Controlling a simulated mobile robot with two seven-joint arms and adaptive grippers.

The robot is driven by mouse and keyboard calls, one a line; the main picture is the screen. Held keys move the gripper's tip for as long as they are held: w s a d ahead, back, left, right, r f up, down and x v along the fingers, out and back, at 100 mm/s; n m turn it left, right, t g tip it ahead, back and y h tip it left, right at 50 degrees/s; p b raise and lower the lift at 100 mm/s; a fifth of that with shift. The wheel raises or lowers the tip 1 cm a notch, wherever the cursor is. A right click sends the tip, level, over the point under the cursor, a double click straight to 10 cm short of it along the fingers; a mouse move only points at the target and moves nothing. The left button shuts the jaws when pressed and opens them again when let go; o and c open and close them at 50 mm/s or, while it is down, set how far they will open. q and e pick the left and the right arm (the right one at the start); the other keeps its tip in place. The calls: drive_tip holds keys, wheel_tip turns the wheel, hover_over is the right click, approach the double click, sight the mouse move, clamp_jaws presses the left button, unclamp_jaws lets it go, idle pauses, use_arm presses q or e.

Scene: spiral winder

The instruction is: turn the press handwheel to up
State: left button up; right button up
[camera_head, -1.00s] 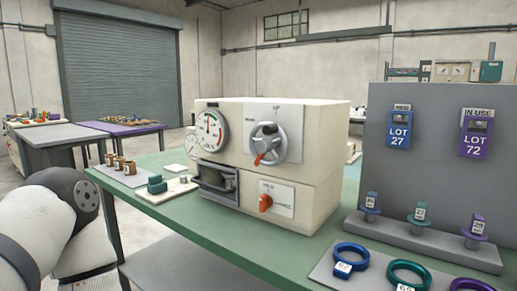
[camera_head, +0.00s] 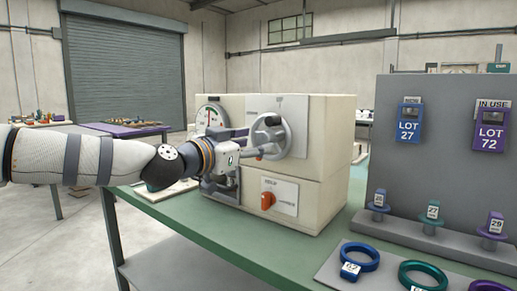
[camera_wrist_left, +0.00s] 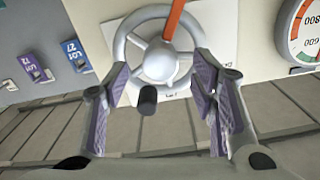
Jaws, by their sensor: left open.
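The press handwheel (camera_head: 270,136) is a grey spoked wheel on the front of the cream press box (camera_head: 325,150). In the left wrist view the handwheel (camera_wrist_left: 158,50) shows an orange-red pointer (camera_wrist_left: 174,18) and a dark knob (camera_wrist_left: 147,100). My left gripper (camera_head: 262,152) is in front of the wheel, its fingers spread. In the left wrist view its purple-padded fingers (camera_wrist_left: 165,98) stand on either side of the wheel's near part and the knob. I cannot tell whether they touch the rim. In the head view the gripper hides the pointer. My right gripper is not in view.
An orange-red knob (camera_head: 267,200) sits below the wheel on the press front. The dial gauge (camera_head: 212,118) is partly hidden by my left arm. A grey panel (camera_head: 450,110) with lot tags and several rings stand on the right of the green bench (camera_head: 215,225).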

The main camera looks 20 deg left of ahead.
use_arm(q)
drive_tip(key=shift+x, duration=1)
drive_tip(key=shift+r, duration=0.1)
drive_tip(key=c, duration=1.1)
drive_tip(key=shift+c, duration=0.2)
drive_tip(key=shift+n, duration=0.3)
